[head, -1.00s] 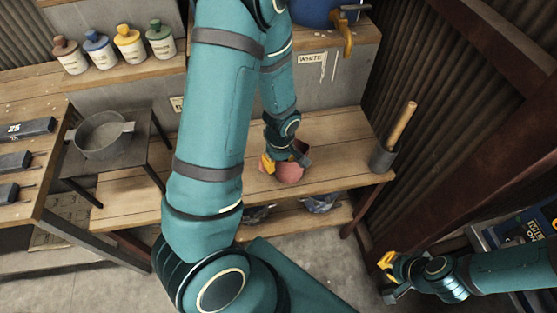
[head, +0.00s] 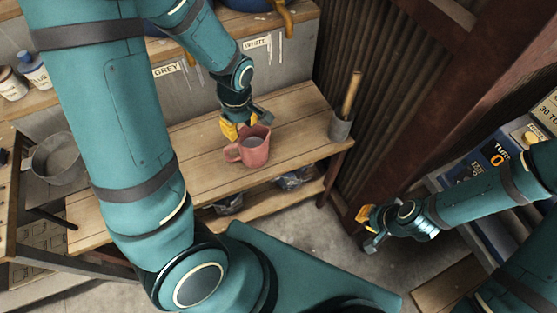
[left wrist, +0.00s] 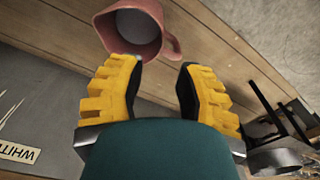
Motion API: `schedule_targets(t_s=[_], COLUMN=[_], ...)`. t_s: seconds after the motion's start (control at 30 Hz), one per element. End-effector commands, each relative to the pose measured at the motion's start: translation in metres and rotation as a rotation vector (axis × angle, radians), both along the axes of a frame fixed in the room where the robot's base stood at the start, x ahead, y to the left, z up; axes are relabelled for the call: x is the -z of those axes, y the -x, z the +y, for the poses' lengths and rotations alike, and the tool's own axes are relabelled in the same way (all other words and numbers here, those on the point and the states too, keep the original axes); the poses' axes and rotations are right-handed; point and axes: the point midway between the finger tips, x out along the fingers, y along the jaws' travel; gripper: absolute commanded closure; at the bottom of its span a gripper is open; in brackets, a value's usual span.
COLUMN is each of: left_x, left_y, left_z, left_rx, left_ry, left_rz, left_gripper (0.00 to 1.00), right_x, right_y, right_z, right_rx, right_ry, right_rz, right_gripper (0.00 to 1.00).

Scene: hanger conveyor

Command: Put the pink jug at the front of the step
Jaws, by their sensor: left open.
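The pink jug (head: 254,147) stands upright on the wooden step (head: 190,160), near its front edge, with its handle toward the left. In the left wrist view the jug (left wrist: 135,28) lies just beyond my fingertips, its open top showing. My left gripper (head: 240,124) is behind the jug. It is open, and its two yellow-padded fingers (left wrist: 160,70) are apart with nothing between them. Whether a fingertip touches the jug is hard to tell. My right gripper (head: 368,228) hangs low at the right, fingers apart and empty, away from the step.
A grey pot with a wooden-handled tool (head: 342,125) stands at the step's right end. A grey pan (head: 58,158) is at the left. Labelled bottles (head: 33,70) stand on the upper shelf. The step's top left of the jug is clear.

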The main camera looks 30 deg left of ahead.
Motion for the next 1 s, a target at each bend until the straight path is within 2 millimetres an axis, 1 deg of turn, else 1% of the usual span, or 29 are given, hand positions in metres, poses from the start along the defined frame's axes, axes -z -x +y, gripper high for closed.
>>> schedule_targets(t_s=[0.07, 0.17, 0.27, 0.3, 0.4, 0.5, 0.6, 0.7, 0.77, 1.0], left_x=[0.012, 0.036, 0.069, 0.082, 0.109, 0.129, 0.141, 0.146, 0.148, 0.149], left_y=[0.0, -0.001, 0.002, 0.004, 0.013, 0.022, 0.03, 0.034, 0.035, 0.036], left_z=[-0.01, -0.036, -0.072, -0.087, -0.122, -0.151, -0.171, -0.183, -0.187, -0.189], left_rx=[0.063, 0.226, 0.439, 0.525, 0.72, 0.879, 0.99, 1.059, 1.083, 1.1], left_ry=[0.019, 0.068, 0.135, 0.161, 0.215, 0.245, 0.258, 0.259, 0.257, 0.255], left_rz=[0.002, -0.01, -0.046, -0.065, -0.122, -0.184, -0.236, -0.269, -0.282, -0.289], left_gripper=[0.66, 0.66, 0.66, 0.66, 0.66, 0.66, 0.66, 0.66, 0.66, 0.66], right_x=[0.0, 0.0, 0.0, 0.0, 0.0, 0.0, 0.0, 0.0, 0.0, 0.0], right_y=[0.0, 0.0, 0.0, 0.0, 0.0, 0.0, 0.0, 0.0, 0.0, 0.0], right_z=[0.0, 0.0, 0.0, 0.0, 0.0, 0.0, 0.0, 0.0, 0.0, 0.0], right_rx=[0.0, 0.0, 0.0, 0.0, 0.0, 0.0, 0.0, 0.0, 0.0, 0.0], right_ry=[0.0, 0.0, 0.0, 0.0, 0.0, 0.0, 0.0, 0.0, 0.0, 0.0], right_rz=[0.0, 0.0, 0.0, 0.0, 0.0, 0.0, 0.0, 0.0, 0.0, 0.0], right_gripper=[1.0, 1.0, 1.0, 1.0, 1.0, 1.0, 1.0, 1.0, 1.0, 1.0])
